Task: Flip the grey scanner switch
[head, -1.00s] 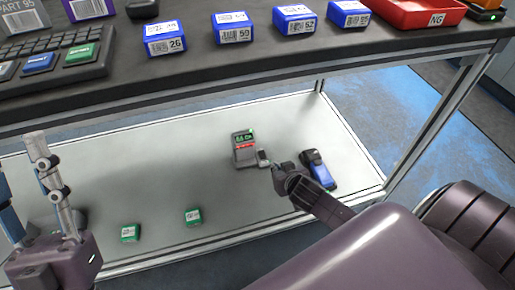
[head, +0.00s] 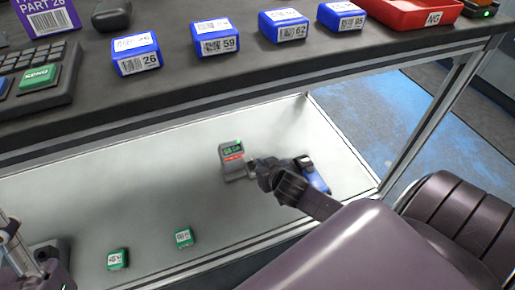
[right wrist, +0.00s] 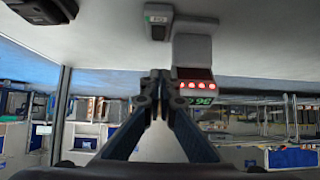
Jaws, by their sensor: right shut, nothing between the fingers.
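The grey scanner (head: 233,161) stands on the lower shelf in the head view, with a green display and a row of red lights. It also shows upside down in the right wrist view (right wrist: 193,52). There a small grey box with a green label (right wrist: 158,24) sits beside it; in the head view my gripper mostly hides that spot. I cannot make out the switch lever. My right gripper (head: 252,163) is shut and empty, close to the scanner's right side; contact is unclear. Its fingertips also show in the right wrist view (right wrist: 155,76). My left gripper is outside the head view; only part of that arm shows lower left.
A blue and black handheld device (head: 313,176) lies right of my gripper. Two green boxes (head: 184,237) (head: 118,259) sit near the shelf's front. The tabletop (head: 200,105) overhangs the shelf, holding several blue boxes and a red tray (head: 405,14). The shelf's middle-left is clear.

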